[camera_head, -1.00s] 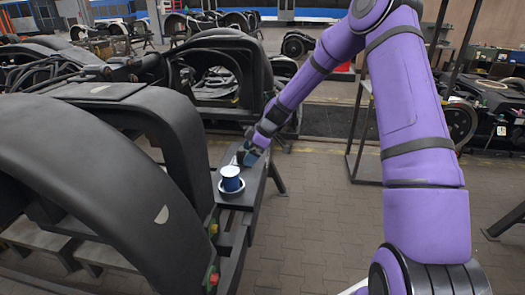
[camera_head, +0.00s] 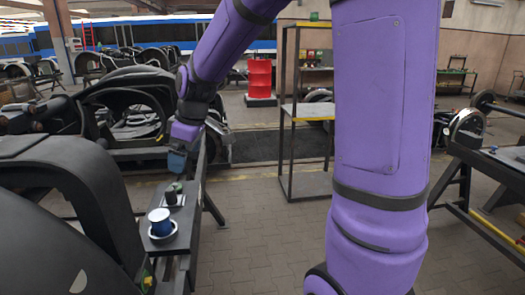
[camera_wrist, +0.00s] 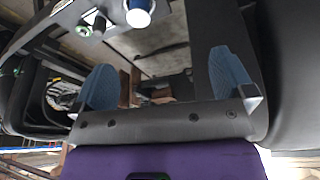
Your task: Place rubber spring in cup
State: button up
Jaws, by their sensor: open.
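A small dark cylinder (camera_head: 171,197), probably the rubber spring, stands just behind the cup. My gripper (camera_head: 177,164) is above the bench, beyond the cup and cylinder, with blue fingers pointing down. In the wrist view the fingers are apart and nothing is between them. There the cup (camera_wrist: 139,14) is cut by the top edge and the dark cylinder (camera_wrist: 99,25) is to its left, both outside the fingers.
A small green item (camera_wrist: 83,29) is beside the cylinder on the bench. A large black bogie part (camera_head: 75,190) borders the bench on the left. Paved floor (camera_head: 255,215) is open to the right.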

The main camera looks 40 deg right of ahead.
jog(key=s+d+r+m+t+h, duration=0.1)
jog(key=s+r+m, duration=0.3)
jog(key=s, duration=0.9)
jog(key=s+d+r+m+t+h, duration=0.1)
jog(key=s+r+m, duration=0.3)
jog(key=s, duration=0.8)
jog(key=shift+s+d+r+m, duration=0.2)
jog(key=shift+s+r+m, duration=0.1)
jog(key=shift+s, duration=0.1)
dwell(0.6)
